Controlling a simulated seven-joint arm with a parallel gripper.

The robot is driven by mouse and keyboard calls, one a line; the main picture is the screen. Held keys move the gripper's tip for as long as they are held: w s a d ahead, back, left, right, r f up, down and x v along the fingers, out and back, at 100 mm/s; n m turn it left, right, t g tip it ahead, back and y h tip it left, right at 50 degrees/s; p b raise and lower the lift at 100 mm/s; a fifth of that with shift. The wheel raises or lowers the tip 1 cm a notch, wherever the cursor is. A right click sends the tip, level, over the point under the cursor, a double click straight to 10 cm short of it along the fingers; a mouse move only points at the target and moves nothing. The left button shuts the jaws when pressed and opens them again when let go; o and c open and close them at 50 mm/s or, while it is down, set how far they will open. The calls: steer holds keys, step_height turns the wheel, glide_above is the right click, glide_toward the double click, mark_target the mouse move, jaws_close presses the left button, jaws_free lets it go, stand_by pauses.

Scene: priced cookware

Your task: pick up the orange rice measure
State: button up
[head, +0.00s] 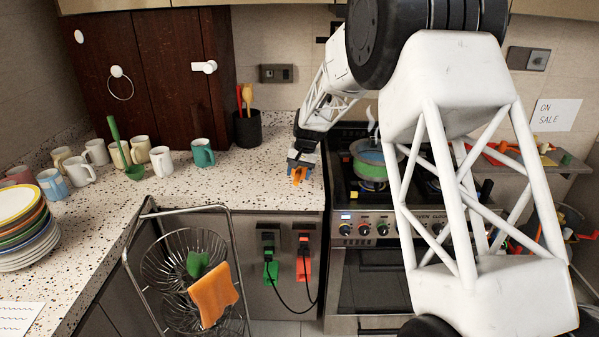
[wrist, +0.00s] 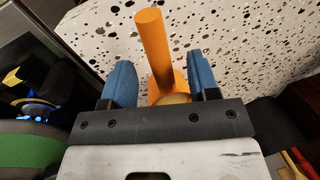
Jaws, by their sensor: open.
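The orange rice measure (head: 298,175) is on the speckled counter near its front edge, just left of the stove. In the wrist view its orange handle (wrist: 154,45) points up and away, and its lower part is partly hidden behind my gripper's mount. My gripper (head: 301,163) is right above the measure in the head view. In the wrist view the two blue fingers of my gripper (wrist: 163,80) stand apart, one on each side of the measure. A gap shows between the measure and each finger.
A pot (head: 372,160) sits on the stove (head: 345,190) close to the right of my gripper. A teal mug (head: 203,153) and a dark utensil holder (head: 247,129) stand to the left on the counter (head: 260,185). Plates (head: 25,235) are stacked at far left.

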steer(key=shift+a+f, duration=0.25)
steer(key=shift+f, duration=0.8)
steer(key=shift+a+f, duration=0.25)
steer(key=shift+f, duration=0.8)
steer(key=shift+c, duration=0.2)
jaws_close()
